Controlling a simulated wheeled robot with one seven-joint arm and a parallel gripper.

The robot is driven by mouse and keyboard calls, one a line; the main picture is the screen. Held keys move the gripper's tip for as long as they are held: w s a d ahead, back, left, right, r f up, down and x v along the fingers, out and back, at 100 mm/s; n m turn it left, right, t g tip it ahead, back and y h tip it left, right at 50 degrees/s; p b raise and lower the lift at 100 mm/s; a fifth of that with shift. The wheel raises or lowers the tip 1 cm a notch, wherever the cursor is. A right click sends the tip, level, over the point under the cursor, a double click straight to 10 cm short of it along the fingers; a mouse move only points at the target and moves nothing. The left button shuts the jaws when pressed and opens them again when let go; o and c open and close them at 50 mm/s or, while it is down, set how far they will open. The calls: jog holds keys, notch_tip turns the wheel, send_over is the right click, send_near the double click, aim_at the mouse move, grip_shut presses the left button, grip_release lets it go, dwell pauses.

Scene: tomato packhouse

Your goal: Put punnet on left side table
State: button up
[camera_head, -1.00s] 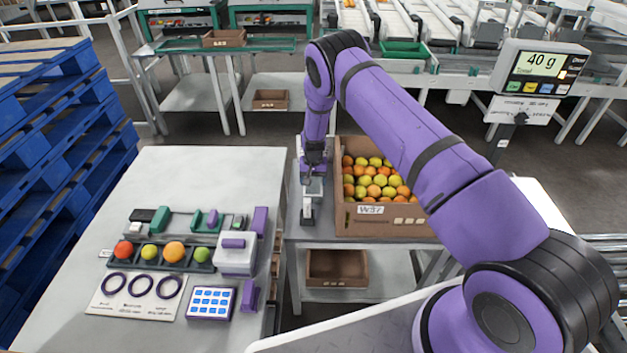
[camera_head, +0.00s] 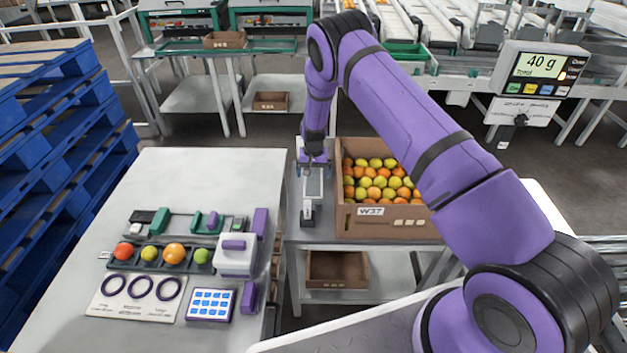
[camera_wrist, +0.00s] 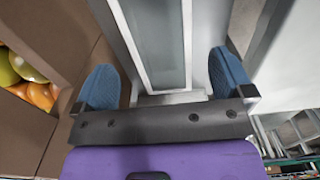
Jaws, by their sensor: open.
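The left side table (camera_head: 215,170) is pale grey and stands at the left, with its far half bare. My gripper (camera_head: 311,170) is over the middle table, beside the fruit box. In the wrist view my gripper (camera_wrist: 164,82) has its two blue fingertips wide apart with nothing clamped between them. A narrow grey panel with a white rim (camera_wrist: 160,42) lies beyond the fingertips; it also shows in the head view (camera_head: 312,185). I cannot tell whether this is the punnet or part of a small scale. No punnet is clearly recognisable.
The left table's near half holds a fruit sample rack (camera_head: 135,266), a ring card (camera_head: 138,297) and a blue-button pad (camera_head: 211,303). Blue pallets (camera_head: 60,150) are at far left. A display (camera_head: 541,66) reads 40 g.

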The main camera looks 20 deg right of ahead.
notch_tip(320, 180, up, 8)
jog(key=shift+f, duration=0.25)
jog(key=s+d+r+t, duration=0.1)
jog(key=s+r, duration=0.1)
jog(key=r, duration=0.8)
jog(key=s+r, duration=0.2)
jog(key=r, duration=0.9)
jog(key=s+d+r+n+t+y, duration=0.1)
jog(key=s+r, duration=0.5)
jog(key=r, duration=0.3)
jog(key=s+d+r, duration=0.1)
jog(key=s+r, duration=0.5)
jog(key=r, duration=0.2)
jog(key=s+d+r+n+t, duration=0.1)
jog(key=s+r, duration=0.4)
jog(key=s, duration=0.3)
jog(key=s+d+r+n+t, duration=0.1)
jog(key=s+r, duration=0.3)
jog(key=s, duration=0.4)
jog(key=s+d+t+h, duration=0.1)
jog(key=s, duration=1.5)
jog(key=shift+s+n, duration=0.2)
jog(key=shift+n, duration=0.1)
